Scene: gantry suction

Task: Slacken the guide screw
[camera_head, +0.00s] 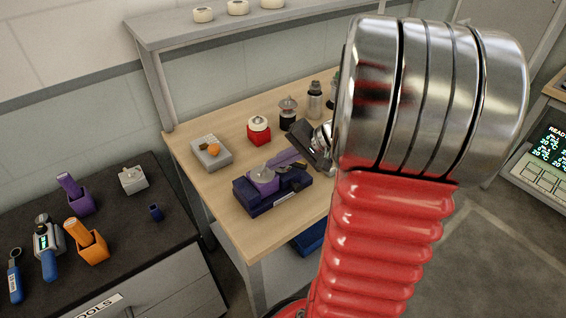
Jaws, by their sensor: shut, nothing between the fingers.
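On the wooden bench stands a dark blue block (284,194) with a purple round part (263,181) on top and small dark and metal pieces at its right end. A dark, angled device with a shiny metal part (321,134) stands behind it, partly hidden by my arm. I cannot pick out the guide screw for certain on either one. My red ribbed arm with its polished metal joint fills the right middle of the view. My gripper does not show clearly; it seems hidden behind the arm.
The bench (192,180) also holds a grey box with an orange knob (213,150), a red block with a white top (259,130) and several small bottles. A dark tool cabinet (130,222) at left carries orange, purple and blue tools. A shelf (270,22) spans the back.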

